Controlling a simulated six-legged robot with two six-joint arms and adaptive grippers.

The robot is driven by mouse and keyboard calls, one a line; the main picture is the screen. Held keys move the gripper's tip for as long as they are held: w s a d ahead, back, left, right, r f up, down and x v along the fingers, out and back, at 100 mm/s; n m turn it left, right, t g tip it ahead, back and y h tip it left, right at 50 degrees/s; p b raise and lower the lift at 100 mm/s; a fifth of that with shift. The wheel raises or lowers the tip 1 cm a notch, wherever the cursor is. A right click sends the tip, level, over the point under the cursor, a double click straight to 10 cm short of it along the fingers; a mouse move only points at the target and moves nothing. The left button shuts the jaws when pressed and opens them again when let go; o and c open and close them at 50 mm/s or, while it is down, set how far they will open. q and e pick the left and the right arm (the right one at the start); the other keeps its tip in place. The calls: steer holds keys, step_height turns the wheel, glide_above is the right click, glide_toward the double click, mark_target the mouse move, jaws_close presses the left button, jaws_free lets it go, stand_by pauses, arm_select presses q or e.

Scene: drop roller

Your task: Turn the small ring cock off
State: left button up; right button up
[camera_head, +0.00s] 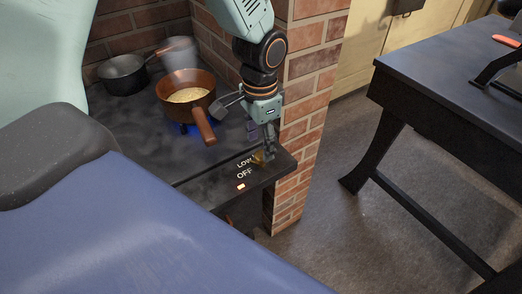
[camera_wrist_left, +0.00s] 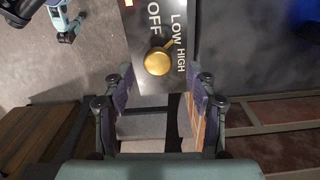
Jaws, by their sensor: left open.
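The small brass cock (camera_head: 259,157) sits on the dark front strip of the stove, by the word LOW. In the left wrist view the brass cock (camera_wrist_left: 158,62) is round with a short pointer towards the upper right, roughly at LOW. OFF, LOW and HIGH are printed around it. My left gripper (camera_head: 267,150) reaches down to the cock from above. In the wrist view my left gripper (camera_wrist_left: 160,82) is open, its fingers to either side, with the cock just beyond the tips, about centred. Contact cannot be told. My right gripper is not in view.
A copper pan (camera_head: 187,92) with pale contents stands over a blue flame, its handle (camera_head: 204,126) pointing towards the front. A dark pot (camera_head: 123,76) stands behind. An orange light (camera_head: 241,186) glows beside OFF. A brick pillar (camera_head: 303,110) rises close right of my arm.

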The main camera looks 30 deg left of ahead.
mark_target(261, 155)
arm_select(q)
steer(key=shift+f, duration=0.95)
steer(key=shift+d+f+b, duration=0.15)
steer(key=shift+f+b, duration=0.2)
steer(key=shift+s+d+f, duration=0.1)
steer(key=shift+d+f, duration=0.1)
steer(key=shift+a+f, duration=0.15)
steer(key=shift+a, duration=0.1)
steer(key=shift+d, duration=0.15)
steer(key=c, duration=1.1)
steer(key=shift+r+n+p, duration=0.2)
steer(key=shift+n+p, duration=0.2)
steer(key=shift+p, duration=0.2)
steer(key=shift+c, duration=0.3)
steer(key=n+p, duration=0.4)
steer(key=p, duration=0.1)
steer(key=shift+n+p, duration=0.3)
steer(key=shift+p, duration=0.1)
steer(key=shift+f+n+p, duration=0.1)
steer(key=shift+n+p, duration=1.95)
steer(key=shift+n, duration=0.25)
